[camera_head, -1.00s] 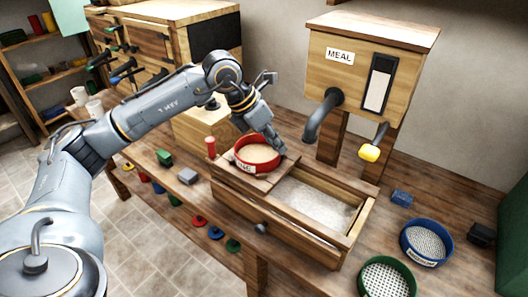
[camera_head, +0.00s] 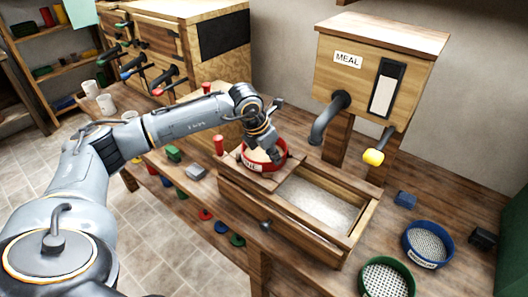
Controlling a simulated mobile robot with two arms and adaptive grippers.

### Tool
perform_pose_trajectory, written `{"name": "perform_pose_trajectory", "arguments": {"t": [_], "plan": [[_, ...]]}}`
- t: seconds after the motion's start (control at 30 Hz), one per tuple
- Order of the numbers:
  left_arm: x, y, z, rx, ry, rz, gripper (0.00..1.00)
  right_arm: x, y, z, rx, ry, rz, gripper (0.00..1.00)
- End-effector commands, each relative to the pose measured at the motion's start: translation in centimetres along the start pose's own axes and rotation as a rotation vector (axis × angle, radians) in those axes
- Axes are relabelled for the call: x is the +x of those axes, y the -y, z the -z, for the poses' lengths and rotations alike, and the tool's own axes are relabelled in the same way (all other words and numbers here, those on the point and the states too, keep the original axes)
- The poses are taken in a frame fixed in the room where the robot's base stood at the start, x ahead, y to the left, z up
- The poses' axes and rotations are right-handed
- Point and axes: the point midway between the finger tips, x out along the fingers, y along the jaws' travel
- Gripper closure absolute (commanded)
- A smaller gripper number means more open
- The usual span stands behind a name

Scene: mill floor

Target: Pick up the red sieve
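The red sieve (camera_head: 244,160), with a white label on its front, sits on the wooden board at the left end of the wooden trough (camera_head: 300,226). My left gripper (camera_head: 269,157) reaches in from the left and points down at the sieve's right and back side. Its fingers cover part of the sieve's opening and rim. Whether the fingers are closed on the rim cannot be made out. My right gripper is not in view.
The trough holds pale meal. A meal dispenser (camera_head: 375,75) with a grey spout (camera_head: 328,116) and yellow-tipped lever (camera_head: 373,157) stands behind. A blue sieve (camera_head: 427,243) and green sieve (camera_head: 386,277) lie at right. A red cylinder (camera_head: 218,145) stands close left of the red sieve.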

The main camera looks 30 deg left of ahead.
Motion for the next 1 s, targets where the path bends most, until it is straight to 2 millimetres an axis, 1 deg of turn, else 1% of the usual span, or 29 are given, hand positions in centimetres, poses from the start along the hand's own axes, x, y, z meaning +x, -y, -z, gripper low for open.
{"name": "perform_pose_trajectory", "arguments": {"t": [0.03,0.13,0.27,0.47,0.5,0.53,1.0], "plan": [[0.5,0.2,0.0,0.0,-0.004,0.003,0.9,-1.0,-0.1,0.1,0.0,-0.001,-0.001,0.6],[2.0,0.1,0.0,0.0,-0.002,0.003,0.9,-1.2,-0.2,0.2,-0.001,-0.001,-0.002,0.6],[2.9,0.1,0.0,0.0,0.0,0.002,0.9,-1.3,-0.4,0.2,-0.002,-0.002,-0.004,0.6],[3.0,0.1,0.0,0.0,0.001,0.001,0.9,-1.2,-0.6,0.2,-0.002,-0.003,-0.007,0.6],[3.0,0.1,0.0,0.0,0.001,0.001,0.98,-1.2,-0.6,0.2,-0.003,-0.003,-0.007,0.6],[3.0,0.1,0.0,0.0,0.001,0.001,1.0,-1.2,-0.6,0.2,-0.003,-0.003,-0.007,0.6],[2.6,0.1,-0.2,0.001,0.004,0.001,1.0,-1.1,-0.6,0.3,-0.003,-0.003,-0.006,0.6]]}}
